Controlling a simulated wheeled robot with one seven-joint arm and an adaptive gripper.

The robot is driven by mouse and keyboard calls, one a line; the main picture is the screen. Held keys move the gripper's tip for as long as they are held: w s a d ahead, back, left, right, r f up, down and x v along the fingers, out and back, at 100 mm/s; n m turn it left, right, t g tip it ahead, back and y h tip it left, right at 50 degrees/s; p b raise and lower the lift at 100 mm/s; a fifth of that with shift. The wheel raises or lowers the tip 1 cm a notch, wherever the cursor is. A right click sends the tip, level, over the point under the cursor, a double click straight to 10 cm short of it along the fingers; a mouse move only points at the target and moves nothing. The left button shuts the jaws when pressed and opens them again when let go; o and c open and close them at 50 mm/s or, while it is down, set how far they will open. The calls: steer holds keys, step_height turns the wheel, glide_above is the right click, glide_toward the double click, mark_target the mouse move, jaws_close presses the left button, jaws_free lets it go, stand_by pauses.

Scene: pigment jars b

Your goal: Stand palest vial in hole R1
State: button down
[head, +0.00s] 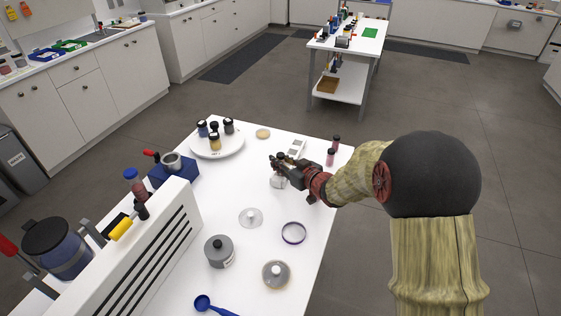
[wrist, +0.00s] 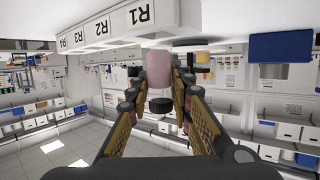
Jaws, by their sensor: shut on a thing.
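My gripper (head: 277,163) is shut on a pale pink vial (wrist: 157,68) with a black cap. In the wrist view the vial sits between the fingertips (wrist: 158,80), and its cap points to the bottom of the picture. The white rack (wrist: 100,27), labelled R1 to R4, appears at the top of that view, with the R1 label just left of the vial. I cannot tell whether the vial touches the rack. In the head view the rack (head: 297,147) is small and partly behind my gripper. Two deeper pink vials (head: 336,142) (head: 330,157) stand right of it.
A round white stand (head: 218,150) with several dark-capped jars is left of my gripper. A clear vessel (head: 278,182) is just below it. A purple-rimmed dish (head: 293,233), a glass lid (head: 251,217) and a grey jar (head: 219,251) lie nearer. The table's right edge is close.

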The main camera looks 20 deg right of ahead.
steer(key=shift+f+b, duration=0.95)
steer(key=shift+f, duration=0.5)
steer(key=c, duration=2)
jaws_free()
steer(key=o, duration=0.4)
steer(key=shift+f, duration=0.1)
steer(key=shift+c, duration=0.2)
steer(key=shift+o, duration=0.7)
steer(key=shift+s+f, duration=0.1)
steer(key=shift+f, duration=0.05)
steer(key=shift+s, duration=0.1)
steer(key=v, duration=1.1)
steer(key=shift+s+d+r, duration=0.2)
steer(key=shift+r, duration=0.35)
